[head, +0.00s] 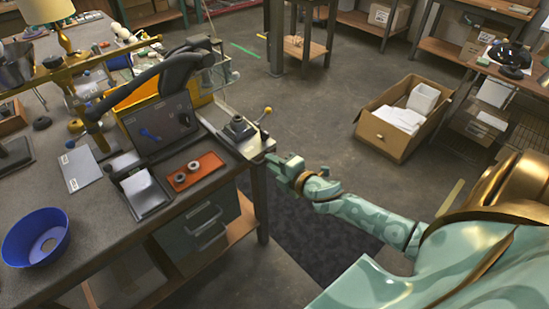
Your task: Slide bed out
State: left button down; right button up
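What looks like the bed (231,117) is a flat metal slide at the right edge of the workbench. A dark block-like fixture (239,128) sits on its outer end, with a small yellow-knobbed lever (266,110) beside it. My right gripper (275,166), teal, is at the bed's near outer end, close against it or touching. Its fingertips are small and partly hidden, so I cannot tell whether it is open or shut, or whether it holds the bed's edge. My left gripper is not in view.
A dark panel (162,125), an orange tray (194,171) and a blue bowl (36,237) are on the workbench (110,225). A black curved arm-like part (150,77) rises behind the panel. A cardboard box (394,132) stands on the floor.

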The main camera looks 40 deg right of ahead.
jog(key=shift+w, duration=0.1)
jog(key=p+v, duration=0.1)
jog(key=v, duration=1.5)
jog(key=shift+s, duration=0.3)
jog(key=shift+d, duration=0.1)
